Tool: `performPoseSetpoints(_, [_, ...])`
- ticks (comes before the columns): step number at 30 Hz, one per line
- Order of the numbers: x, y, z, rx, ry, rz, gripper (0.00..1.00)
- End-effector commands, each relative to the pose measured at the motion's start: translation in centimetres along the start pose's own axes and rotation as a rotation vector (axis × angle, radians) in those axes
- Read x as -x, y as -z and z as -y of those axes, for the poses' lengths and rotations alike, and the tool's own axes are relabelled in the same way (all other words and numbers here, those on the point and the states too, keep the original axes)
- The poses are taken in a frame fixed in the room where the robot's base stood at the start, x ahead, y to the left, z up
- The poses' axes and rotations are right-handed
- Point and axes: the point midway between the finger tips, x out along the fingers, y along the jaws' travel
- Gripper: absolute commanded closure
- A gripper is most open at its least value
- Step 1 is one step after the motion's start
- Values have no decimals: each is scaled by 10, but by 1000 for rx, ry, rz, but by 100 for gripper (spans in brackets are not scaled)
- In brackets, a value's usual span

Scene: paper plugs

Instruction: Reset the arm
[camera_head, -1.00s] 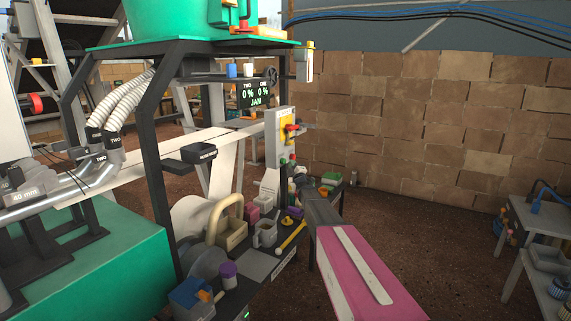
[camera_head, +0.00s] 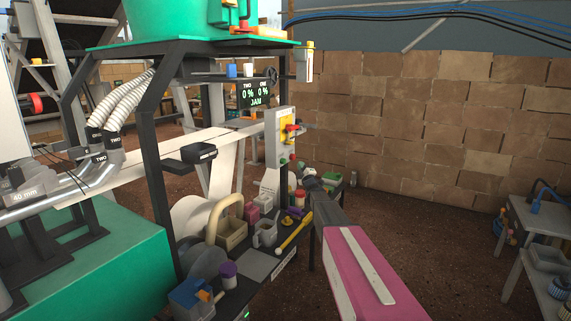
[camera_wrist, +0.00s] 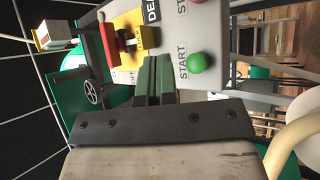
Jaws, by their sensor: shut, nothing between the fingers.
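My gripper (camera_wrist: 152,80) shows in the wrist view with its two green fingers together and nothing between them. Its fingertips point at the control panel (camera_wrist: 215,40), beside the green START button (camera_wrist: 197,62); I cannot tell the exact gap. A yellow switch plate (camera_wrist: 130,37) with a red handle is just past the fingers to the left. In the head view my pink and grey arm reaches from the lower right toward the panel (camera_head: 272,140) on the machine post. The gripper's fingers are hard to make out there.
A cluttered black bench (camera_head: 247,285) holds a mug (camera_head: 265,234), a yellow-handled tool (camera_head: 293,236) and several containers, close left of my arm. A display (camera_head: 255,95) reads "JAM". The floor (camera_head: 430,235) to the right is open, up to grey tables (camera_head: 540,220).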

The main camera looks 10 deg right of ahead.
Motion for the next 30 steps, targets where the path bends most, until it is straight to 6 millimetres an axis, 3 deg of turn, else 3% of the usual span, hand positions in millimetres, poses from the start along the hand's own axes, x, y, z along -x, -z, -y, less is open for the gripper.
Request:
performPoseSetpoints(11, [4, 0, 1, -10, 11, 14, 100])
performPoseSetpoints(16, [31, -2, 11, -92, 97, 129, 100])
performPoseSetpoints(23, [111, -6, 42, -311, 309, 439, 100])
performPoseSetpoints(30, [231, 9, 73, -571, 545, 847, 100])
